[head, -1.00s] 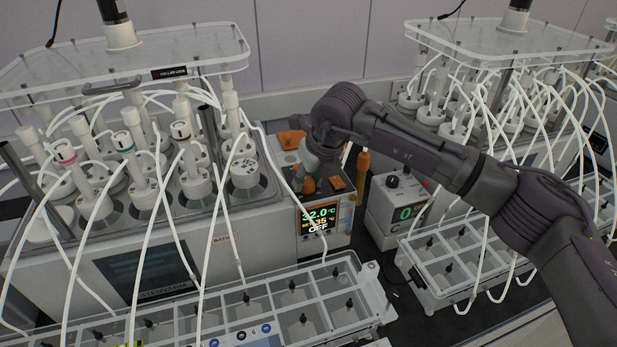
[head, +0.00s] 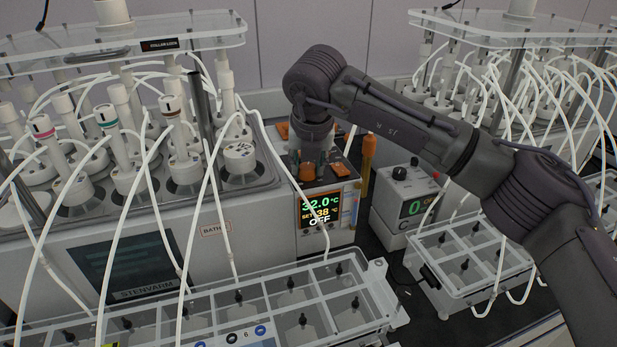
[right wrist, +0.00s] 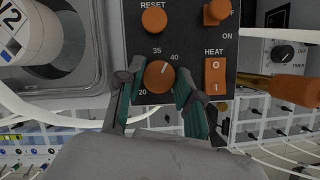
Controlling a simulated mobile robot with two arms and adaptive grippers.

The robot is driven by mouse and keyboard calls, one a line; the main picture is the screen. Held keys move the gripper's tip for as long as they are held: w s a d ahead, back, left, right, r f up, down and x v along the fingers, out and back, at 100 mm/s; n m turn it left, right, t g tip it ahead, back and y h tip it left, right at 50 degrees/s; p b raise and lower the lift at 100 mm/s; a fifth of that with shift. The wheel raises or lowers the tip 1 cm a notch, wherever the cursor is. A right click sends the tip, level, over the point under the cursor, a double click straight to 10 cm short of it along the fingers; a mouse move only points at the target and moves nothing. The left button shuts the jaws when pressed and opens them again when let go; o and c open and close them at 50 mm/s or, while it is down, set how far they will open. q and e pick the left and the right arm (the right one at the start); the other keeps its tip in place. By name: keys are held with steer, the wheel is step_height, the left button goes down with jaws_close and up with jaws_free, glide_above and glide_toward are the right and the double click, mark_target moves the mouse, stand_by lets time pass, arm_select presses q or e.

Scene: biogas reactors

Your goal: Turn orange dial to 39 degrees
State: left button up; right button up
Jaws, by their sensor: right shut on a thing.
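The orange dial (right wrist: 159,75) is on a dark panel in the right wrist view, with a scale marked 20, 35 and 40. Its white pointer points up and slightly right, between 35 and 40. My right gripper (right wrist: 160,84) is shut on the dial, one finger on each side. In the head view the dial is just below my right gripper (head: 308,158), which comes down on it from above. The display (head: 321,208) below reads 32.0 °C, set 38 °C and OFF. My left gripper is not in view.
An orange RESET knob (right wrist: 154,20), an orange HEAT rocker switch (right wrist: 215,75) and another orange switch (right wrist: 216,12) surround the dial closely. An orange-handled tool (head: 367,160) stands right of the panel. White tubes hang over the bath (head: 130,270) and the compartment tray (head: 265,290).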

steer(key=shift+m+h+b, duration=0.3)
steer(key=shift+m+b, duration=0.35)
steer(key=shift+m, duration=0.15)
steer(key=shift+r, duration=0.1)
steer(key=o, duration=1.2)
steer(key=shift+c, duration=0.2)
steer(key=v, duration=1.2)
